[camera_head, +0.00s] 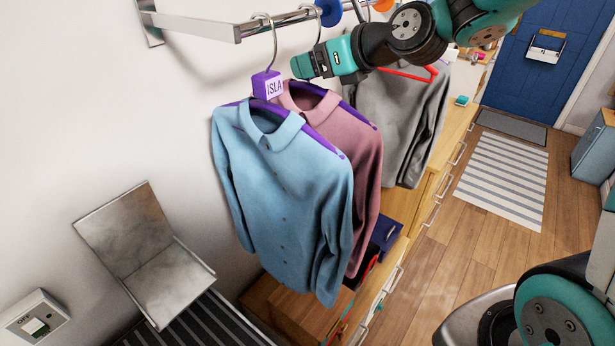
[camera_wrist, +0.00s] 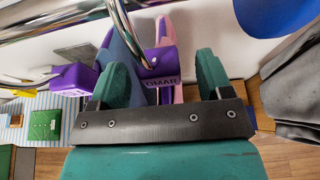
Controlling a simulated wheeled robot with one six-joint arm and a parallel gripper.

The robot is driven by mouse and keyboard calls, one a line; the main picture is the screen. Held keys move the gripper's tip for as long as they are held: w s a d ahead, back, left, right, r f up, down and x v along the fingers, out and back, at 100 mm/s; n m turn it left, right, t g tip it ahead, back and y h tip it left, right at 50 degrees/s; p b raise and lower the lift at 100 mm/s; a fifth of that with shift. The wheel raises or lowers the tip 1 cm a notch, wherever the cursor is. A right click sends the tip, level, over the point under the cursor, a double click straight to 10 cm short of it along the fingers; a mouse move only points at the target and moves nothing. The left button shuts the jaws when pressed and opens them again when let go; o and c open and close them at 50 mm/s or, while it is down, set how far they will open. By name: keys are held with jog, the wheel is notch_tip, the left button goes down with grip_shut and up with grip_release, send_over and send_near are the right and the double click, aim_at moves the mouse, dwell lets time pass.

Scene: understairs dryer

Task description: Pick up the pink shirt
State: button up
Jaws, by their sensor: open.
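The pink shirt (camera_head: 352,140) hangs on a purple hanger from the wall rail, between a blue shirt (camera_head: 290,175) and a grey shirt (camera_head: 400,115). The blue shirt in front covers much of it. My gripper (camera_head: 303,66) is just above the pink shirt's collar, beside its hanger. In the wrist view my open gripper (camera_wrist: 161,65) has a purple tag (camera_wrist: 162,68) reading OMAR between its two green fingers. A thin pink strip (camera_wrist: 178,95) shows behind the tag. I cannot tell whether the fingers touch anything.
A purple tag (camera_head: 267,85) reading ISLA sits on the blue shirt's hanger, close to my gripper. The metal rail (camera_head: 270,22) runs above. A red hanger (camera_head: 410,74) holds the grey shirt. A wooden drawer unit stands below; the striped rug (camera_head: 505,180) and floor are clear.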

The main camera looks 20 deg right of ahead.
jog(key=shift+x, duration=0.8)
grip_shut()
jog(key=shift+r, duration=0.15)
